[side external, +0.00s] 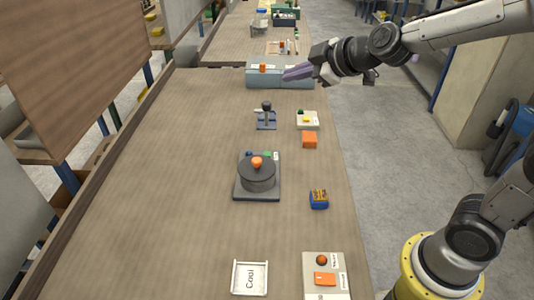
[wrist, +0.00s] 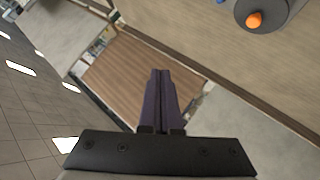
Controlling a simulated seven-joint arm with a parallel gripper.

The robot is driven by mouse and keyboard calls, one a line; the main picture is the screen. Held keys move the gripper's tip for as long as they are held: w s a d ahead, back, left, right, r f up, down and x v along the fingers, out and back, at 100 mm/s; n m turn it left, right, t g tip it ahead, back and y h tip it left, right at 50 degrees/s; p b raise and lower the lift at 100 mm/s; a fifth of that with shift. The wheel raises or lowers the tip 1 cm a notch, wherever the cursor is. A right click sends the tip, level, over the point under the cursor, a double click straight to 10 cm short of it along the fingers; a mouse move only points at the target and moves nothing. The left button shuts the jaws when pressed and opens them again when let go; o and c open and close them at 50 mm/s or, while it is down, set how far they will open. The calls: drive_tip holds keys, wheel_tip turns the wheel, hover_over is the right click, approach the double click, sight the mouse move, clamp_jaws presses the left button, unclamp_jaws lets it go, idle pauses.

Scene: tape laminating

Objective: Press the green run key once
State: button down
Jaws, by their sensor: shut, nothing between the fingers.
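A grey machine (side external: 243,190) with a dark round drum and an orange knob (side external: 257,162) stands mid-table. On its back edge are a small green key (side external: 267,154), a blue one (side external: 249,154) and a white label. The drum's knob also shows at the top right of the wrist view (wrist: 254,20); the green key is not visible there. Another small green part (side external: 300,111) sits on a pale box further back; I cannot read any "run" marking. My gripper (side external: 286,75) has purple fingers, shut and empty, high at the table's far right, well away from the machine. Its fingers (wrist: 160,74) touch each other.
Behind the machine are a small lever stand (side external: 267,120) and an orange block (side external: 309,140). A blue-and-orange box (side external: 319,199) lies to its right. A white tray (side external: 235,279) and a control panel (side external: 312,264) are in front. The table's left side is clear.

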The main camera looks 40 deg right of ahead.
drive_tip(key=w+f+g+h, duration=0.1)
drive_tip(key=w+f, duration=0.5)
drive_tip(key=f, duration=0.1)
drive_tip(key=g, duration=0.2)
hover_over(270, 155)
wheel_tip(270, 155, down, 7)
drive_tip(key=shift+s+f, duration=0.1)
drive_tip(key=shift+f, duration=0.15)
drive_tip(key=shift+f, duration=0.1)
drive_tip(key=shift+f, duration=4.3)
drive_tip(key=shift+f, duration=0.1)
drive_tip(key=shift+f, duration=0.3)
